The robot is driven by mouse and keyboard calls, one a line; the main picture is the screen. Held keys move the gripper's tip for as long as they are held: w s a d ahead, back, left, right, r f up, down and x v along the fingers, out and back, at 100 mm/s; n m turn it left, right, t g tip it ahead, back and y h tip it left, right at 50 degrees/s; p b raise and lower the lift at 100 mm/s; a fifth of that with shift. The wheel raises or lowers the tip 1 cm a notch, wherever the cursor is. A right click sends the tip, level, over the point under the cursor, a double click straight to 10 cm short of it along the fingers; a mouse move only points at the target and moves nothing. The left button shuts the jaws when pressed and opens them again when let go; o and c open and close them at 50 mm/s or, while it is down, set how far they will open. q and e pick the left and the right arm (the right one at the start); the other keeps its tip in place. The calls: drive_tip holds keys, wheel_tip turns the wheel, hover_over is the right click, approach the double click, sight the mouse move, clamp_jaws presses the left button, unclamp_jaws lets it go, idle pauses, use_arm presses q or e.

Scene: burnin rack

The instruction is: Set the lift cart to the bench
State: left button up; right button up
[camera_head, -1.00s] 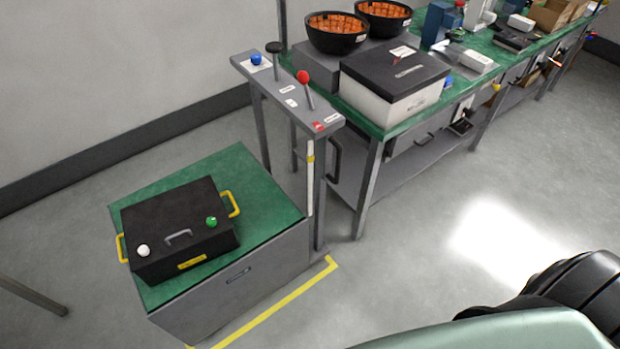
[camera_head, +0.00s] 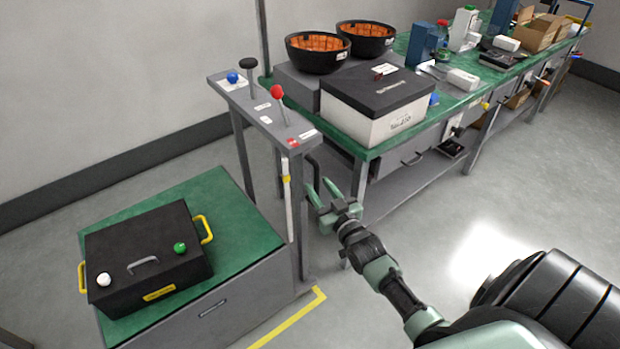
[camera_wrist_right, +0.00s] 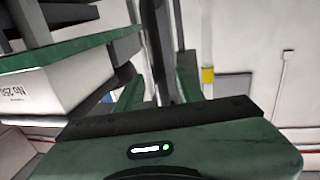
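The lift cart (camera_head: 222,314) stands at the lower left with a green top, below bench height. It carries a black case (camera_head: 135,287) with yellow handles. The bench (camera_head: 366,153) is behind and right. My right gripper (camera_head: 324,191) is open beside the stand's dark side handle; in the wrist view a dark vertical bar shows between its fingers (camera_wrist_right: 160,85). My left gripper is out of view.
A black-lidded white box (camera_head: 375,105) and two black bowls (camera_head: 318,52) with orange contents sit at the bench's near end. A yellow floor line (camera_head: 290,320) borders the cart. The floor right of the bench is clear.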

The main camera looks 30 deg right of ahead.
drive_tip(key=w, duration=0.5)
drive_tip(key=shift+d+f, duration=0.1)
drive_tip(key=shift+d, duration=0.2)
clamp_jaws()
idle(1.1)
